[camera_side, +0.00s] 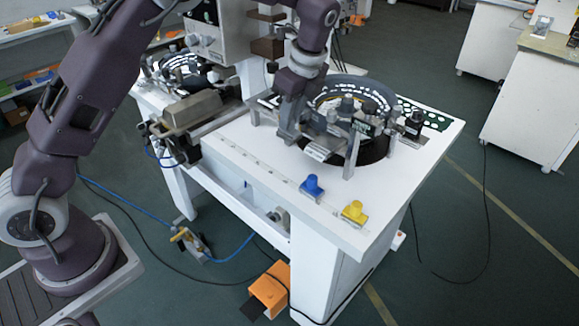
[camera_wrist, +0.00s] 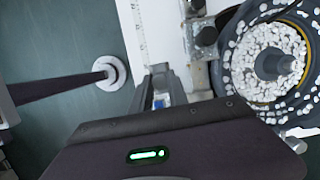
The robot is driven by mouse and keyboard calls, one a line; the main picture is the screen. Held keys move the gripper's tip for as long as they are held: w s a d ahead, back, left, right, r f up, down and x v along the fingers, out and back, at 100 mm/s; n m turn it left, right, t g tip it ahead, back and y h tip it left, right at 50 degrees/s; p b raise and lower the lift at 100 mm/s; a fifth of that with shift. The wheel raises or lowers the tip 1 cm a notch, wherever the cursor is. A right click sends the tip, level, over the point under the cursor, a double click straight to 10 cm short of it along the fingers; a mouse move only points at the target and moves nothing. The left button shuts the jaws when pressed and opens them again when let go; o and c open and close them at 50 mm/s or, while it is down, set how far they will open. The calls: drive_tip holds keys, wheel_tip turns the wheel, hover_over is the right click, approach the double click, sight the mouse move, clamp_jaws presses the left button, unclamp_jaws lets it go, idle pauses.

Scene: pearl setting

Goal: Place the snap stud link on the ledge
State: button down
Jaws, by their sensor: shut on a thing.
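My gripper (camera_side: 290,132) is low over the white worktable, just left of the round feeder bowl in the side view. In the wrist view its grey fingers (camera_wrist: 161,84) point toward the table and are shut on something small. A small blue and white patch (camera_wrist: 159,103) shows between the fingers; I take it for part of the snap stud link, but its shape is mostly hidden. The link cannot be made out in the side view. The ledge appears to be the table's white front edge strip (camera_side: 258,165); it also shows with ruler-like marks in the wrist view (camera_wrist: 140,40).
The feeder bowl (camera_wrist: 232,75) holds many white pearls, with metal fixtures around it close to my gripper. The front strip between my gripper and the knobs is clear.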

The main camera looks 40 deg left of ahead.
wheel_tip(320, 180, down, 10)
drive_tip(key=shift+w+r, duration=0.1)
drive_tip(key=shift+r, duration=0.05)
drive_tip(key=c, duration=1.3)
unclamp_jaws()
drive_tip(key=v, duration=1.2)
drive_tip(key=shift+r, duration=0.1)
